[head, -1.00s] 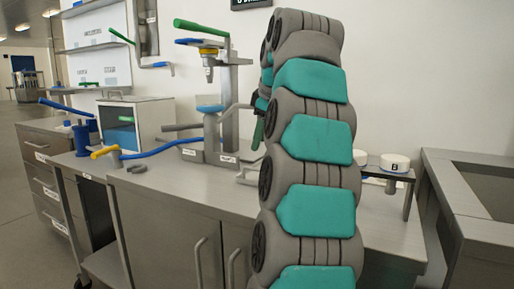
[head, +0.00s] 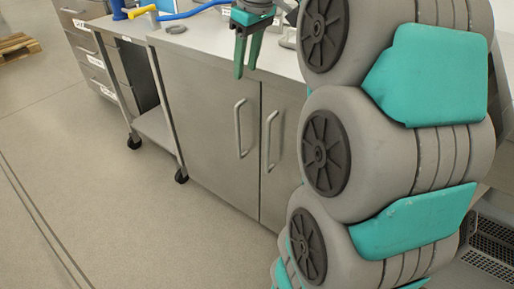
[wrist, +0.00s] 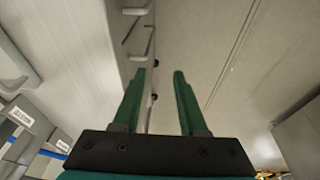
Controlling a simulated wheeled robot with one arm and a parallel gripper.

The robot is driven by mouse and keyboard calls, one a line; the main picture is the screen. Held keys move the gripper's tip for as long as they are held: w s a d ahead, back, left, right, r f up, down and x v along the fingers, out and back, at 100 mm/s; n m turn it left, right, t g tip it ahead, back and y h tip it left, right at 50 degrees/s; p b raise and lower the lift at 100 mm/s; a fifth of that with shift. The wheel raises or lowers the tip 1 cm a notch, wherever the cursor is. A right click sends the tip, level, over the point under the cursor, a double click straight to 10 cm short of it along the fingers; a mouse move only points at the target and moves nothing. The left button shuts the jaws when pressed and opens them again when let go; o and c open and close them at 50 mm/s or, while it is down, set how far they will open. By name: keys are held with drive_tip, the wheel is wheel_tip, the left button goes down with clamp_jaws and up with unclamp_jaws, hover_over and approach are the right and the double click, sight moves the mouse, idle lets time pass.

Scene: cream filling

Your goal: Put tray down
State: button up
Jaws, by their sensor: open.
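My gripper (head: 246,68) hangs in front of the steel counter's edge in the head view, fingers pointing down. Its two green fingers are apart with nothing between them. In the wrist view the fingers (wrist: 158,76) are also spread and empty, with floor and cabinet front beyond them. I cannot make out a tray in either current view. My own large grey and teal arm hides the right part of the counter in the head view.
The steel counter (head: 203,40) has cabinet doors with vertical handles (head: 239,128) below it. A blue hose (head: 195,11) and a yellow handle (head: 142,11) lie on top. A wheeled frame (head: 155,125) stands at left. The floor (head: 100,190) in front is clear; a wooden pallet (head: 17,46) lies far left.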

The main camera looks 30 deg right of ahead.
drive_tip(key=s+a+f+m+g, duration=0.2)
drive_tip(key=s+a+f, duration=0.4)
drive_tip(key=s+f, duration=0.6)
drive_tip(key=s+a+f+m+g, duration=0.2)
drive_tip(key=s+a+f, duration=0.5)
drive_tip(key=s+f, duration=0.5)
drive_tip(key=shift+s+a+f+g, duration=0.2)
drive_tip(key=shift+s+g, duration=0.1)
drive_tip(key=shift+s, duration=0.8)
drive_tip(key=shift+r, duration=0.1)
